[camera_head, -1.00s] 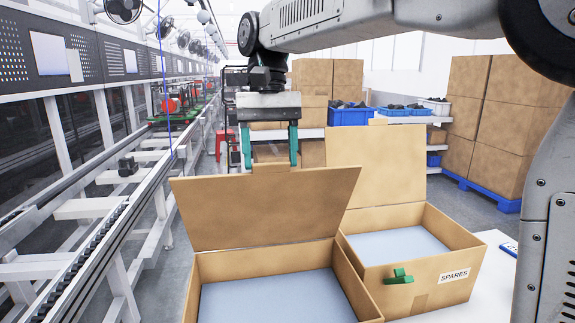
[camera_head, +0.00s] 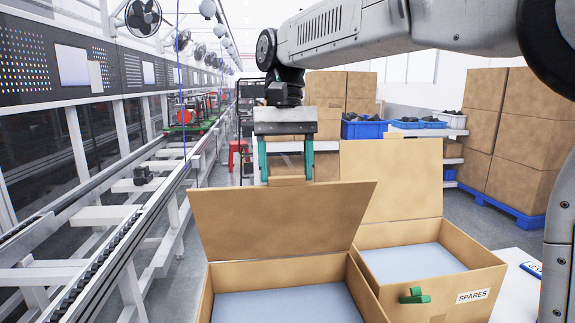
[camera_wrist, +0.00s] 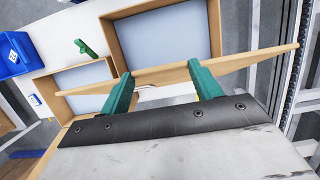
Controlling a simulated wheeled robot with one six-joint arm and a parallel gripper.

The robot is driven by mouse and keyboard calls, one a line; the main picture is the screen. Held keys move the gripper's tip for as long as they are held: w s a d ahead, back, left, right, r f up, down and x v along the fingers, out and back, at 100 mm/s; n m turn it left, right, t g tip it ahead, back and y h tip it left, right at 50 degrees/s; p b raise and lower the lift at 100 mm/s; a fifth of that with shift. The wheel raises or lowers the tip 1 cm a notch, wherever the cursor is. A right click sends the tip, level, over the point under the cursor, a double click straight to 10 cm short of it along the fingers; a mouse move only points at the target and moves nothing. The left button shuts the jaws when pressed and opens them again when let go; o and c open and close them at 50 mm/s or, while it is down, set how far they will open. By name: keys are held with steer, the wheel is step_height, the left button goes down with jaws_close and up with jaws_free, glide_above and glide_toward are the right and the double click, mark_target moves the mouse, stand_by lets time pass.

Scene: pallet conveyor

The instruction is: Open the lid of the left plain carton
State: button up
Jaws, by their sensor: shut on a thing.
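The left plain carton (camera_head: 366,291) stands in front with its lid (camera_head: 280,217) raised, leaning back past upright. Its inside shows a flat pale blue-grey floor, also seen in the wrist view (camera_wrist: 165,40). My gripper (camera_head: 286,172) is above the lid's top edge, its green fingers shut on the small tab at the middle of that edge. In the wrist view the fingers (camera_wrist: 155,90) straddle the lid edge; the tab between them is mostly hidden.
The SPARES carton (camera_head: 455,295) stands open to the right, a green clip-like part (camera_head: 414,296) on its front. A white table (camera_head: 520,290) lies under it. A conveyor (camera_head: 110,240) runs along the left. Stacked boxes (camera_head: 530,130) and blue bins (camera_head: 364,130) are behind.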

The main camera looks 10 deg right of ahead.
steer(key=o, duration=1.4)
steer(key=v, duration=0.7)
steer(key=shift+r, duration=0.35)
steer(key=shift+w, duration=0.1)
